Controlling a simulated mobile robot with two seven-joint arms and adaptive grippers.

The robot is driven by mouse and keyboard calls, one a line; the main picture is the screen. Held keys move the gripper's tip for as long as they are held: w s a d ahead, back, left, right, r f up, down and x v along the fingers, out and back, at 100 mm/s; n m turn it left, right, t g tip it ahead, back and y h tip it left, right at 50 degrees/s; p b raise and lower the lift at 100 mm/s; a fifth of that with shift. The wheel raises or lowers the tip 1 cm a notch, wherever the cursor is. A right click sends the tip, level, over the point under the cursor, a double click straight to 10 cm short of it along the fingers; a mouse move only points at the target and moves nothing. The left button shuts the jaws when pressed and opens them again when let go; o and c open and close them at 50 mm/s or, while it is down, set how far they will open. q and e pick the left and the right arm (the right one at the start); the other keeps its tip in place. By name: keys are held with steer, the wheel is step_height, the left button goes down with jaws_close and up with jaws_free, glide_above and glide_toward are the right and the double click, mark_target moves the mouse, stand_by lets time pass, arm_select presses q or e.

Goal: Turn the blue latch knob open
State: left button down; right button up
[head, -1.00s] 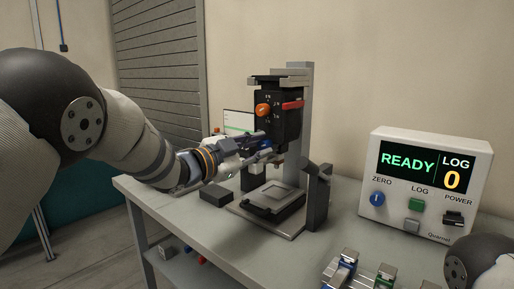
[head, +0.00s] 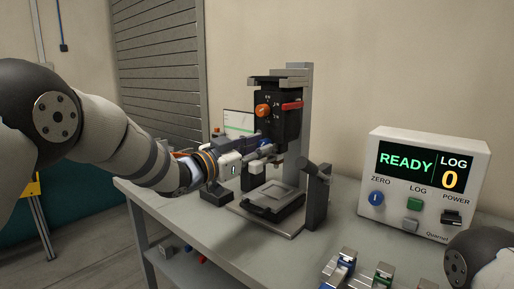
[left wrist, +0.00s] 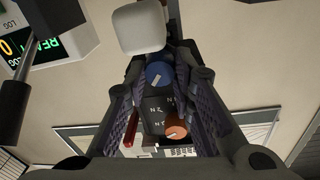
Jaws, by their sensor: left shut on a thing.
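The black test stand (head: 278,115) stands upright on the grey table, with an orange knob (head: 262,110) and a red lever (head: 291,105) on its head. My left gripper (head: 264,149) reaches in from the left, low against the stand's head. In the left wrist view, the blue latch knob (left wrist: 158,75) has a pale mark on its face and sits between the two purple-padded fingers. The gripper is shut on it. In the head view the gripper largely hides this knob. The orange knob also shows in the wrist view (left wrist: 176,131). My right gripper is not in view.
A white box (head: 425,180) reading READY and LOG 0 stands at the right. A dark grey post with a handle (head: 316,190) stands right of the stand's base plate (head: 262,222). Small clamps (head: 340,268) lie at the front. The table between is clear.

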arm_select(q)
steer(key=shift+n, duration=0.6)
steer(key=c, duration=1.3)
jaws_free()
steer(key=shift+c, duration=0.2)
steer(key=v, duration=1.2)
steer(key=shift+f, duration=0.2)
